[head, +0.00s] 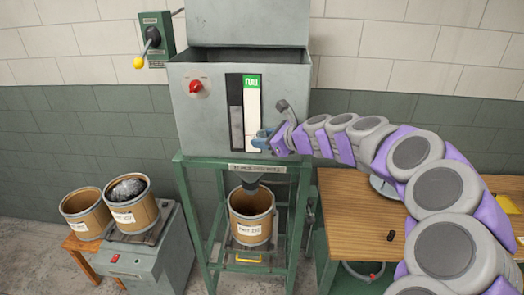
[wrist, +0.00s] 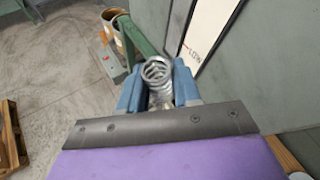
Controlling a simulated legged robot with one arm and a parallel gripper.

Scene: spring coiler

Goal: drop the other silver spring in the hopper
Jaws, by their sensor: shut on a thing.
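A silver spring (wrist: 158,78) is held between the blue fingers of my gripper (wrist: 159,88) in the wrist view. In the head view my gripper (head: 262,138) is in front of the lower right front of the grey hopper (head: 205,105), and the spring is too small to make out there. The hopper stands on a green frame (head: 245,160), with a light sight strip (head: 253,110) on its front. The hopper's opening is at the top, above my gripper, and its inside is hidden.
A drum (head: 251,228) sits under the hopper's outlet. A wooden table (head: 360,215) at right bears a small dark item (head: 391,235). A lever box (head: 155,38) is on the wall.

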